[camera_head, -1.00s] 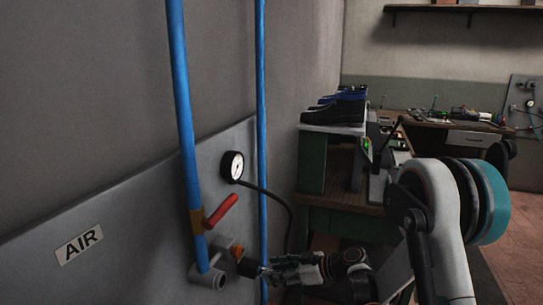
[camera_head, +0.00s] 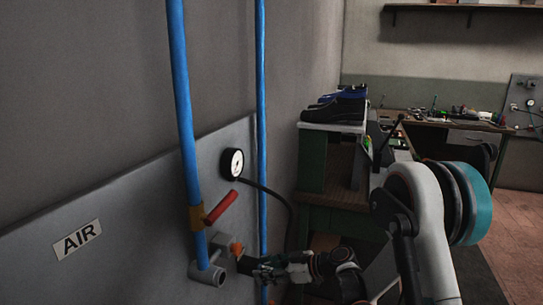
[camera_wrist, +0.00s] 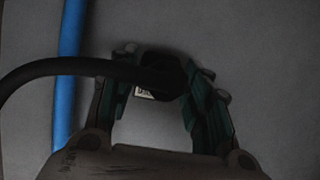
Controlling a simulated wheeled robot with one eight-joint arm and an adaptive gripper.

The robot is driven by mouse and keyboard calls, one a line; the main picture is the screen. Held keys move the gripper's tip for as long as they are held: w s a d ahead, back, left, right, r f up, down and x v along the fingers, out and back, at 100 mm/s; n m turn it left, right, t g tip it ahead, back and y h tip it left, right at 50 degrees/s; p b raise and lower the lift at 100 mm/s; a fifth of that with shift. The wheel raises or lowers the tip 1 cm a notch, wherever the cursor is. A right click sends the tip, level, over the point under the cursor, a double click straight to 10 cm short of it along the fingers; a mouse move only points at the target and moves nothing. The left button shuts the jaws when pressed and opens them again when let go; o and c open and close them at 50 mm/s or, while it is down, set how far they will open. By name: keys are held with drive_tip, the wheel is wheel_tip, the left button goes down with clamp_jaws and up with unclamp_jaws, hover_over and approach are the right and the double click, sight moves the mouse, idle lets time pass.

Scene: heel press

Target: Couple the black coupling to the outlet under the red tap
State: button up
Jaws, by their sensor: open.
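The red tap handle (camera_head: 221,207) sits on the blue pipe at the wall panel. Below it is a grey pipe fitting (camera_head: 208,275) with a round end, and beside that a small orange part (camera_head: 236,248). My gripper (camera_head: 248,264) is just right of and below the orange part. In the wrist view the black coupling (camera_wrist: 163,76), with a small white label, is between the tips of my open gripper (camera_wrist: 165,80). A black hose leads left from it. I cannot tell whether the fingers touch the coupling, or whether it is joined to the outlet.
A pressure gauge (camera_head: 232,163) is on the panel above right of the tap, with a dark hose curving down. A second blue pipe (camera_head: 262,120) runs down the wall close to my gripper. A green bench (camera_head: 313,170) with shoes stands to the right.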

idle(0.4)
clamp_jaws()
drive_tip(key=shift+d, duration=0.15)
drive_tip(key=shift+s+d, duration=0.35)
drive_tip(key=shift+d, duration=0.55)
drive_tip(key=shift+s+d, duration=0.3)
drive_tip(key=shift+d, duration=0.6)
drive_tip(key=shift+s+d, duration=0.35)
drive_tip(key=shift+d, duration=0.55)
drive_tip(key=shift+d, duration=0.1)
drive_tip(key=s+a+r+p, duration=0.2)
drive_tip(key=s+r+p, duration=0.2)
drive_tip(key=s+r, duration=0.5)
drive_tip(key=s+a+r+p, duration=0.2)
drive_tip(key=s+r+p, duration=0.2)
drive_tip(key=s+r, duration=0.5)
drive_tip(key=shift+s+a+p, duration=0.2)
drive_tip(key=shift+s+p, duration=0.15)
drive_tip(key=shift+s, duration=1.6)
idle(0.4)
